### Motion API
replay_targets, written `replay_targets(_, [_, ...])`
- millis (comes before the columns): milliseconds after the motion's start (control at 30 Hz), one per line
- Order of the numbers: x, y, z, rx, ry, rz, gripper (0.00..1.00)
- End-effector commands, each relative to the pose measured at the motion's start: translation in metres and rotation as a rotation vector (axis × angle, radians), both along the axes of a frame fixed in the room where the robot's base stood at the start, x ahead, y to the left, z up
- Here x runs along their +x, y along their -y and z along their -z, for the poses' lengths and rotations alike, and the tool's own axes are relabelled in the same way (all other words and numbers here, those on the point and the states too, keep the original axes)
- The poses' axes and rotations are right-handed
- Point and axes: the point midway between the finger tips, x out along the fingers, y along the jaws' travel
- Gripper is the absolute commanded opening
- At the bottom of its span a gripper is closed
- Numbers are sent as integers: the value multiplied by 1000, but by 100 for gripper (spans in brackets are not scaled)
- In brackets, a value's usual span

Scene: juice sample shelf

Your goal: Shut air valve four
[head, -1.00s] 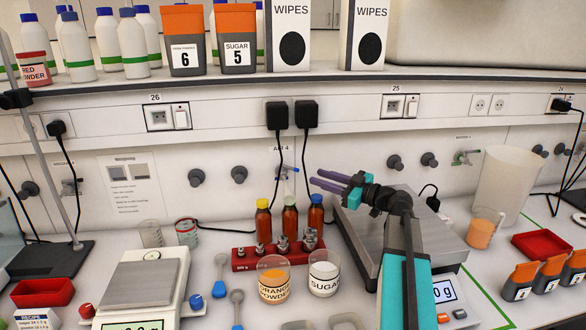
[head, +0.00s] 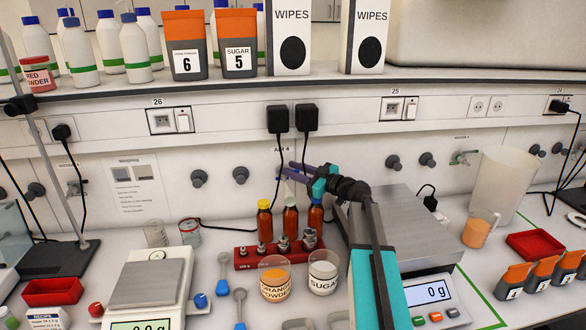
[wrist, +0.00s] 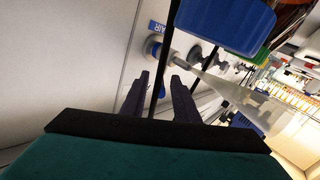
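The air valve four (wrist: 160,50) is on the back wall, under a small label (head: 281,149) in the head view. There my gripper (head: 282,174) is in front of it and hides most of it. In the wrist view, the grey valve mount sits just beyond the fingertips, beside a blue AIR label (wrist: 157,27). No contact with the valve is visible.
The blue cap (wrist: 228,20) is close in the wrist view. Black plugs (head: 278,119) hang cables down the wall. Two beakers (head: 275,281) stand before the rack.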

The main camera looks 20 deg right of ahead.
Motion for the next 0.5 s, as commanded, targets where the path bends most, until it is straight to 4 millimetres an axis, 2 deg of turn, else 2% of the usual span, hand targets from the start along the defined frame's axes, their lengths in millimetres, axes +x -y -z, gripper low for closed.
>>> replay_targets(300, [1, 0, 0, 0, 0, 0, 26])
replay_targets(433, [1, 0, 0, 0, 0, 0, 4])
replay_targets(467, [1, 0, 0, 0, 0, 0, 0])
replay_targets(500, [1, 0, 0, 0, 0, 0, 0])
